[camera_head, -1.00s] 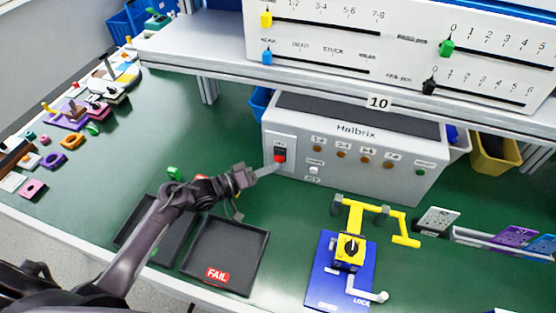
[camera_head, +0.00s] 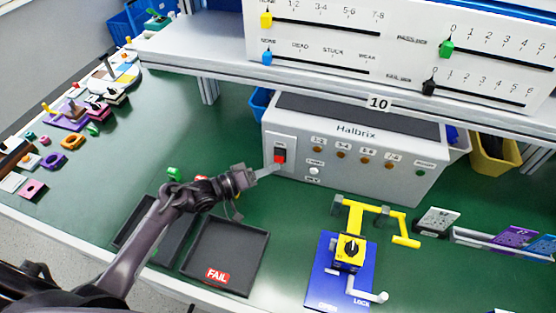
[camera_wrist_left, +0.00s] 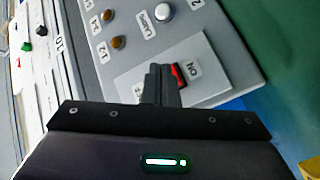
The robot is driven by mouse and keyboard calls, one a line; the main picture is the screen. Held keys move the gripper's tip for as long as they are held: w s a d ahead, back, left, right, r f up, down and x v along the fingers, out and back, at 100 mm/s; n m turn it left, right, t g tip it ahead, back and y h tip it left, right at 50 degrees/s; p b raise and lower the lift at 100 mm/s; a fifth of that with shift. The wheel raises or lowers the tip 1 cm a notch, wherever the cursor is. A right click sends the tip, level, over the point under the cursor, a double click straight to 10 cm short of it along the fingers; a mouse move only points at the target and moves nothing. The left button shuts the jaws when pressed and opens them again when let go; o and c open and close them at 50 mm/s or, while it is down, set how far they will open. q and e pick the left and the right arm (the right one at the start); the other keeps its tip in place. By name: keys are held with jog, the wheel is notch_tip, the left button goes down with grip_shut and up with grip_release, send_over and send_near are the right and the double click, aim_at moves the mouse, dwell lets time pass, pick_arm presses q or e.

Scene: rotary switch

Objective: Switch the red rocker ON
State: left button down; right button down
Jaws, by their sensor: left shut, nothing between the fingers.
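The red rocker (camera_head: 280,158) sits in a dark frame on a pale plate at the left end of the grey Halbrix box (camera_head: 420,184). Its upper part looks dark and its lower part red. My left gripper (camera_head: 277,168) is shut and empty, with its tips at the lower edge of the rocker. In the left wrist view, the shut fingers (camera_wrist_left: 160,86) partly cover the rocker (camera_wrist_left: 179,75), whose red edge shows beside the ON label (camera_wrist_left: 195,69). I cannot tell whether the tips touch it. My right gripper is not in view.
A row of amber lamps and a white button (camera_head: 314,170) lie right of the rocker. A black FAIL tray (camera_head: 258,273) is below my left arm. A blue plate with a yellow-topped lever (camera_head: 350,249) stands in front of the box. A shelf (camera_head: 228,58) overhangs behind.

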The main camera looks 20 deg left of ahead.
pick_arm(q)
jog(key=shift+w, duration=0.15)
dwell(0.6)
jog(key=shift+w, duration=0.3)
jog(key=shift+w+f+b, duration=0.1)
jog(key=shift+w+b, duration=0.25)
dwell(0.7)
jog(key=shift+s+p, duration=0.75)
jog(key=shift+s, duration=0.1)
